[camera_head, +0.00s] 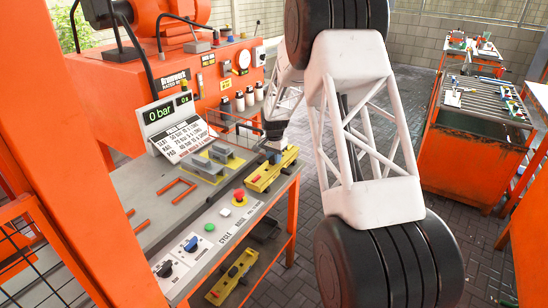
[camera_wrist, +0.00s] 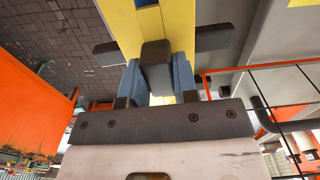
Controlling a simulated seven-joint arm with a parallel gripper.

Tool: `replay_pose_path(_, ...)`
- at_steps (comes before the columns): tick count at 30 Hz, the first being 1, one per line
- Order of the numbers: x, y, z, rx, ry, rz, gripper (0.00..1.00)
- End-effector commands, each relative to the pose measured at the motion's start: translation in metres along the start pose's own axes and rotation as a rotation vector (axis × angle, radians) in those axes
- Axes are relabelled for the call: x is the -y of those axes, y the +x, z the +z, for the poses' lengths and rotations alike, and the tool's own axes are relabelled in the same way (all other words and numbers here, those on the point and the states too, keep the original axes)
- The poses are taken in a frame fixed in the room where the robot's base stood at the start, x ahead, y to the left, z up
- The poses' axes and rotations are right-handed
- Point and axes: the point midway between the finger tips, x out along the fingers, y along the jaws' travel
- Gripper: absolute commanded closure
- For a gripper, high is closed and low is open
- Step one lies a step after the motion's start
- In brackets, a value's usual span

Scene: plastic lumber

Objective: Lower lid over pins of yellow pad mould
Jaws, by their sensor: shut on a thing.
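The yellow pad mould (camera_head: 262,180) lies at the right end of the bench in the head view. My gripper (camera_head: 276,156) is right over its far part. In the wrist view my gripper (camera_wrist: 158,86) has blue fingers shut on either side of a dark grip block, which I take to be part of the lid (camera_wrist: 157,58). A yellow strip runs beyond the block, with dark bars sticking out on both sides. I cannot tell how much of this yellow is lid and how much is mould. The pins and any gap between lid and mould are hidden.
A grey mould (camera_head: 212,162) sits beside the yellow one. A control strip with a red button (camera_head: 239,195) and knobs runs along the bench front. The gauge display (camera_head: 168,110) reads 0 bar. Another yellow mould (camera_head: 233,277) lies on the lower shelf.

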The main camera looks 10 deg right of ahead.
Motion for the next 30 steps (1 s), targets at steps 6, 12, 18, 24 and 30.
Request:
replay_pose_path(6, 0.0002, 0.0025, -0.0002, -0.001, 0.0, -0.001, 1.0)
replay_pose_path(12, 0.0002, 0.0054, -0.0002, -0.001, 0.0, -0.001, 1.0)
replay_pose_path(18, 0.0001, 0.0082, -0.0002, -0.001, 0.0, -0.001, 1.0)
replay_pose_path(24, 0.0002, 0.008, -0.0001, -0.001, 0.0, -0.001, 1.0)
replay_pose_path(30, 0.0001, 0.0082, -0.0001, 0.0, 0.0, 0.0, 0.44)
